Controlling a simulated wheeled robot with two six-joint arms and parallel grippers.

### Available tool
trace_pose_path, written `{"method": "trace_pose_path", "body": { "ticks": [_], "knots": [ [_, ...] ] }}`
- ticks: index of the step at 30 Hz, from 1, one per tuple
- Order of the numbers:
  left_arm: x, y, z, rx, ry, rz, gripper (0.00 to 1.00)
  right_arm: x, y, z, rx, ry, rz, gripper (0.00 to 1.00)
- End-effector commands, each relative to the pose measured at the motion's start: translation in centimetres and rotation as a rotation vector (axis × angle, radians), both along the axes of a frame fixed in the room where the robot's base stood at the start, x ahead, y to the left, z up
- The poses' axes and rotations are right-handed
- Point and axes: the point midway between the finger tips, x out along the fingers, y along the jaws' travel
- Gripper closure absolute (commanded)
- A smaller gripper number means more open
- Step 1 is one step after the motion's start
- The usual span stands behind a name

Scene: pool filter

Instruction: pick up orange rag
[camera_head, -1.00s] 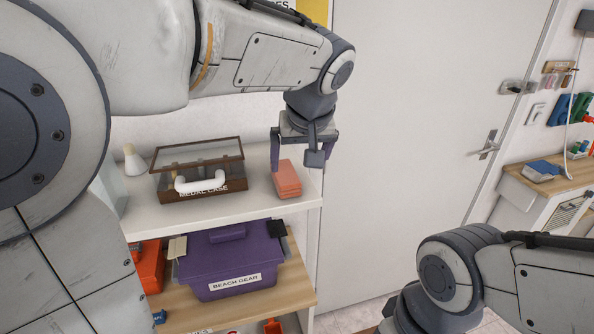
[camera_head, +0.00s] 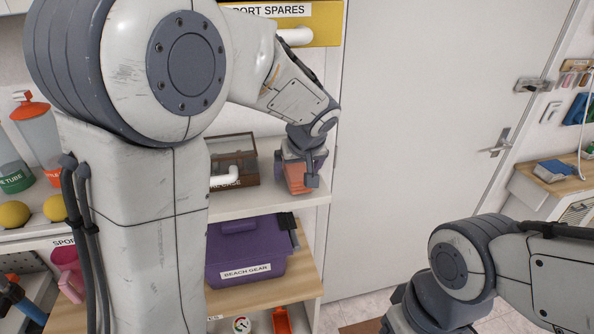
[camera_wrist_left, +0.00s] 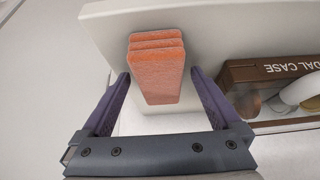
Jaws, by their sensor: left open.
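The orange rag (camera_head: 297,178) is a folded stack standing at the right end of the white upper shelf. In the left wrist view the rag (camera_wrist_left: 158,72) shows its stacked layers between the two purple fingers. My left gripper (camera_head: 300,180) is around it from above, with its fingers apart. In the left wrist view there is a gap between the left gripper (camera_wrist_left: 160,85) fingers and the rag on each side. Of my right arm only links show at the lower right; its gripper is not seen.
A brown medal case (camera_head: 233,163) with a white handle stands left of the rag on the same shelf. A purple beach gear box (camera_head: 245,250) is on the wooden shelf below. A white door (camera_head: 430,120) is to the right.

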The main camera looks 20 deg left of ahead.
Motion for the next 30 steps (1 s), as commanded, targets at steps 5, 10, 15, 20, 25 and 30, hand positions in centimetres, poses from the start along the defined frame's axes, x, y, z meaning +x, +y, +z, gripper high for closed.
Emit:
{"method": "trace_pose_path", "body": {
  "ticks": [5, 10, 15, 20, 25, 30],
  "knots": [
    [0.01, -0.01, -0.01, 0.001, -0.001, 0.0, 0.03, -0.01, 0.0, -0.05, 0.0, 0.0, 0.0, 0.33],
    [0.01, -0.02, -0.04, 0.0, -0.001, 0.0, 0.03, -0.01, -0.01, -0.14, 0.0, 0.0, 0.0, 0.33],
    [0.01, -0.03, -0.2, 0.0, -0.001, -0.001, 0.03, -0.01, -0.01, -0.39, 0.0, 0.0, 0.0, 0.33],
    [0.02, -0.02, -0.31, 0.0, -0.001, -0.001, 0.03, 0.0, -0.01, -0.64, 0.0, 0.0, 0.0, 0.33],
    [0.03, -0.02, -0.43, 0.0, -0.001, -0.001, 0.03, -0.01, 0.0, -0.89, 0.0, 0.0, 0.0, 0.33],
    [0.02, -0.02, -0.37, 0.0, -0.001, 0.0, 0.56, 0.0, 0.0, -0.82, 0.0, 0.0, 0.0, 0.33]
  ]
}}
